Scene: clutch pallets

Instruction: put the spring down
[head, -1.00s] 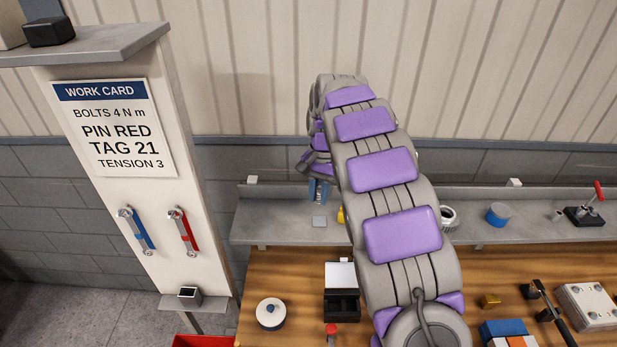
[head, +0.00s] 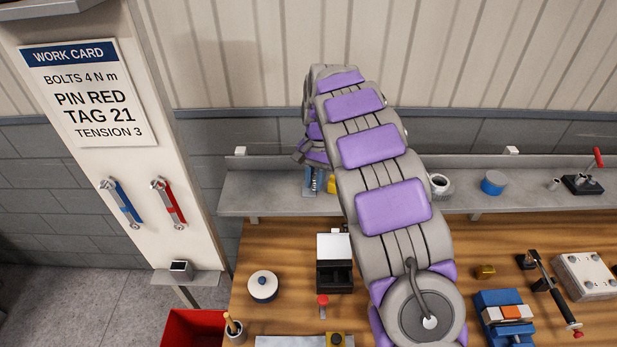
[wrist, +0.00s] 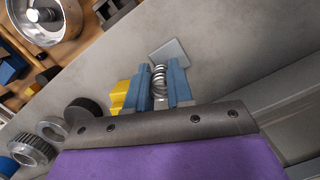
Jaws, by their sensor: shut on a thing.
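My gripper (wrist: 158,78) has two blue fingers shut on the coiled metal spring (wrist: 159,84), which stands between them in the wrist view. A flat grey square plate (wrist: 171,52) lies on the grey shelf just beyond the fingertips. Whether the spring touches the plate or the shelf, I cannot tell. In the head view my gripper (head: 313,181) is over the back shelf (head: 265,197), close to the plate. The spring is too small to make out there.
A yellow block (wrist: 119,96) sits just left of the fingers, with a dark round part (wrist: 86,108) and metal rings (wrist: 30,149) further left. A blue cylinder (head: 494,183) stands right along the shelf. The wooden bench (head: 450,250) in front holds several tools.

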